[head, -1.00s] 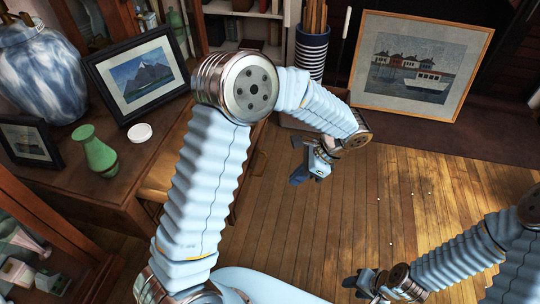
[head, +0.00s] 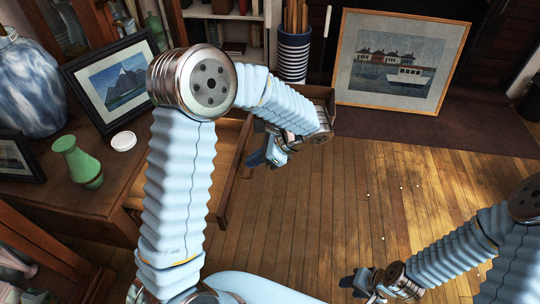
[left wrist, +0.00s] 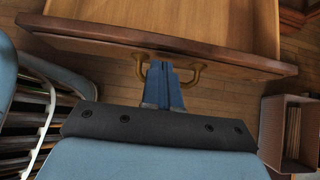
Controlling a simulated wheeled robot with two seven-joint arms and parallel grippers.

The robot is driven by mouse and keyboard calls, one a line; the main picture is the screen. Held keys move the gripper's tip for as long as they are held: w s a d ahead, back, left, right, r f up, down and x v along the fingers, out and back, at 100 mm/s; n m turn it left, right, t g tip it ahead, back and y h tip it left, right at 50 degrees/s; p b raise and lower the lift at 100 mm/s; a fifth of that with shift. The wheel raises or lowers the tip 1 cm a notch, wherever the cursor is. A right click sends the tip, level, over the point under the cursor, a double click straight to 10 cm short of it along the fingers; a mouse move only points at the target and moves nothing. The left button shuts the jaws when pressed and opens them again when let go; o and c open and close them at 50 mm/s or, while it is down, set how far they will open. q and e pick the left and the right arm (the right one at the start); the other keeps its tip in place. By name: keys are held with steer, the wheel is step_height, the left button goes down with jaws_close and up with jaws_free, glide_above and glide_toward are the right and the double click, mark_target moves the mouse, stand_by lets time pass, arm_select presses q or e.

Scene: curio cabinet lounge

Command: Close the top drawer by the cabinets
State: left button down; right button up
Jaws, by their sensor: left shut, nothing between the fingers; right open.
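The top drawer (head: 232,188) stands pulled out from the wooden cabinet (head: 95,205) at the left, partly hidden behind my left arm. In the left wrist view the drawer (left wrist: 160,34) shows a bare wooden inside, a dark front edge and a brass handle (left wrist: 197,76). My left gripper (head: 260,158) is shut and empty at the drawer's front. In the left wrist view its fingertips (left wrist: 163,72) are at the handle, overlapping it; I cannot tell whether they touch. My right gripper (head: 357,283) is open and empty over the floor at the lower right.
A green vase (head: 78,162), a white round lid (head: 123,141) and a framed mountain picture (head: 118,82) stand on the cabinet. A striped holder (head: 293,55) and a large framed picture (head: 400,65) stand behind. The wooden floor (head: 310,215) is clear in front of the drawer.

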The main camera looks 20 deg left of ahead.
arm_select(q)
steer(key=shift+s+a, duration=0.15)
steer(key=shift+a, duration=0.65)
steer(key=s+a, duration=0.2)
steer(key=a, duration=0.5)
steer(key=s+a, duration=0.1)
steer(key=a, duration=0.7)
steer(key=s+a+p, duration=0.1)
steer(key=s+a, duration=0.1)
steer(key=a, duration=0.6)
steer(key=shift+s, duration=0.3)
